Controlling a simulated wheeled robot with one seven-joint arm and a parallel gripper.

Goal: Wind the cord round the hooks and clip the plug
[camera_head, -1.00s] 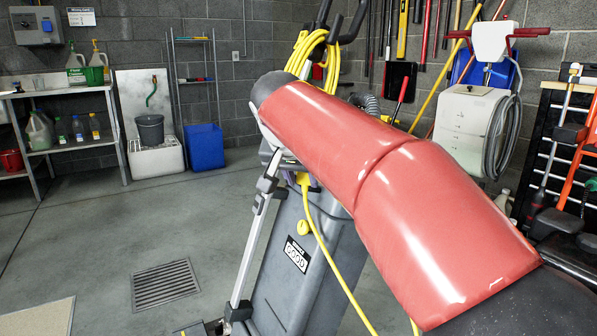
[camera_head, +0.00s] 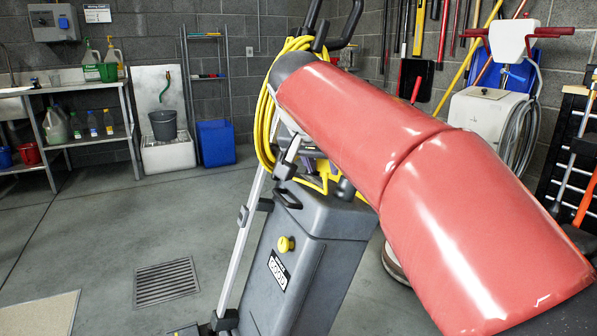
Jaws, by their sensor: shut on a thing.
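The yellow cord (camera_head: 264,125) hangs in several loops on the upper part of the grey floor machine (camera_head: 305,265), below its black handle (camera_head: 345,35). My red arm covers much of the coil's right side. More yellow (camera_head: 322,178) shows under my arm at the machine's top; I cannot tell whether it is cord or another part. The cord hooks are hidden or cannot be made out. The plug cannot be made out either. My gripper is not visible; my arm hides the area behind it.
A floor drain (camera_head: 166,282) and a pale mat (camera_head: 40,314) lie at the left. A blue bin (camera_head: 216,143), a grey bucket (camera_head: 163,125) and a shelf (camera_head: 85,140) stand at the back. A white machine (camera_head: 485,122) stands at the right. The left floor is mostly clear.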

